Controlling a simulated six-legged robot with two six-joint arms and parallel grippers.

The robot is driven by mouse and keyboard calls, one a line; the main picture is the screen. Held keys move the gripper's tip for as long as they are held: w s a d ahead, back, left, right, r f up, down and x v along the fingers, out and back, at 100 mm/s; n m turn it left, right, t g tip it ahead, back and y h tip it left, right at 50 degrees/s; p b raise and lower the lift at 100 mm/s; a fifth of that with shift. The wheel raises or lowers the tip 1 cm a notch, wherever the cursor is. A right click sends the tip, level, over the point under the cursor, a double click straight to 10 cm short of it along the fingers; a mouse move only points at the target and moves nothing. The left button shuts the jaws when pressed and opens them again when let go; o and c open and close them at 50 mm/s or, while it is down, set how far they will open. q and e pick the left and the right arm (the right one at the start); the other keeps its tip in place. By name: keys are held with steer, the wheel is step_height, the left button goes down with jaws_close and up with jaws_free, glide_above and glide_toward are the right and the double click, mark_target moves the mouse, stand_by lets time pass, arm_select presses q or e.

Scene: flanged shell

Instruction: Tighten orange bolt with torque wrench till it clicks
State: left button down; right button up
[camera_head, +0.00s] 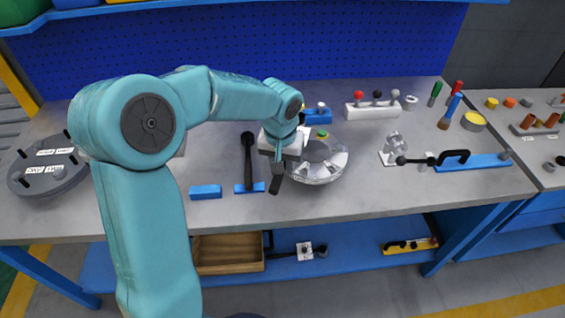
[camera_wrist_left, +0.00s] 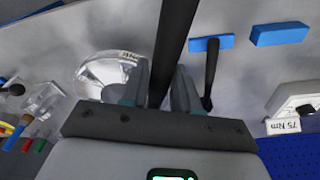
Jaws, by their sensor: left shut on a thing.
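My left gripper (camera_head: 278,164) is over the bench, at the left edge of the round clear and silvery flanged shell (camera_head: 325,165). It is shut on a dark bar-like tool (camera_head: 275,184), probably the torque wrench. In the left wrist view the black bar (camera_wrist_left: 174,40) passes between the two fingers (camera_wrist_left: 160,88), and the shell (camera_wrist_left: 103,72) lies to the left with a small label. The bar's working end is hidden or out of view. I cannot make out an orange bolt on the shell; a green spot (camera_head: 322,133) shows at its far side. My right gripper is not in view.
A clamp on a blue plate (camera_head: 475,163) is at right. A dark round flange (camera_head: 48,168) is at far left. The front centre-right bench is clear.

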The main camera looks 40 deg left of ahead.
arm_select(q)
steer(key=shift+f+b, duration=0.95)
steer(key=shift+f, duration=0.15)
steer(key=shift+a, duration=0.1)
steer(key=s+a+m+p, duration=0.2)
steer(key=a+m, duration=0.2)
steer(key=a, duration=0.2)
steer(key=shift+a+f+h, duration=0.15)
steer(key=shift+h, duration=0.15)
stand_by(1.7)
steer(key=shift+s, duration=0.1)
step_height(320, 180, up, 6)
steer(key=p, duration=0.4)
steer(key=shift+p, duration=0.4)
stand_by(0.3)
